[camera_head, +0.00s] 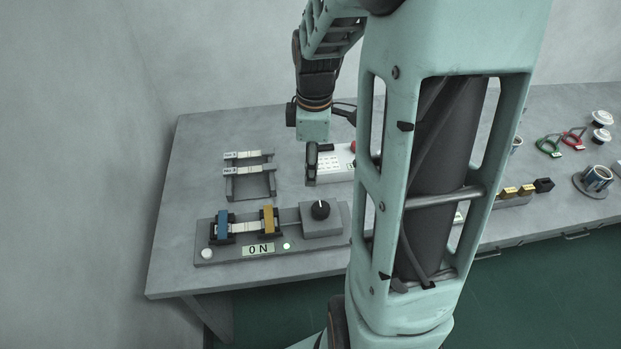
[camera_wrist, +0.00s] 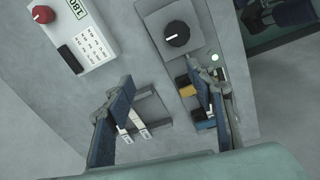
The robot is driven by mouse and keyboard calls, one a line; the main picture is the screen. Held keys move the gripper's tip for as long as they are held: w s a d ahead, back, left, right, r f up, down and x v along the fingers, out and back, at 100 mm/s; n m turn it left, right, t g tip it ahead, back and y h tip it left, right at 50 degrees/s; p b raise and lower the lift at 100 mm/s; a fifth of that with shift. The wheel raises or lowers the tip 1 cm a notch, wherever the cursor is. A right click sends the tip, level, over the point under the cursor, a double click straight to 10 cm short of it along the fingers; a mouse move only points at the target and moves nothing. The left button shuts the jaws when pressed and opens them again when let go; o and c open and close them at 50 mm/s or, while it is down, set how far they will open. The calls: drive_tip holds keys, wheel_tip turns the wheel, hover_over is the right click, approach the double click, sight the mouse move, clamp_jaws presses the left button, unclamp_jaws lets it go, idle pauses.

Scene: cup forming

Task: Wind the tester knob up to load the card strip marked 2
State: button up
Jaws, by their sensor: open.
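The tester (camera_head: 205,247) lies on the table near its front left edge, its display reading 0 N. Its black tester knob (camera_head: 320,209), with a white pointer line, sits on a grey box at the right end; it also shows in the wrist view (camera_wrist: 176,36). A pale card strip (camera_head: 245,228) spans the blue clamp (camera_head: 223,220) and yellow clamp (camera_head: 269,218); I cannot read its mark. My gripper (camera_wrist: 160,78) is open and empty above the table, between the tester and the keypad box in the wrist view. It is apart from the knob.
Behind the tester a grey rack (camera_head: 250,197) carries two more labelled strips (camera_head: 247,155), too small to read surely. A white keypad box (camera_wrist: 88,42) with a red knob stands near. Cups and coloured rings (camera_head: 573,138) are far right. My arm hides the table's middle.

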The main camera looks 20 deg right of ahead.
sight(321, 207)
drive_tip(key=s+f, duration=0.1)
drive_tip(key=f, duration=0.3)
drive_tip(key=s+f+n, duration=0.1)
drive_tip(key=f, duration=0.3)
drive_tip(key=s+d+f+n+g, duration=0.1)
drive_tip(key=f, duration=0.3)
drive_tip(key=shift+s, duration=0.3)
drive_tip(key=c, duration=1.2)
drive_tip(key=shift+o, duration=0.2)
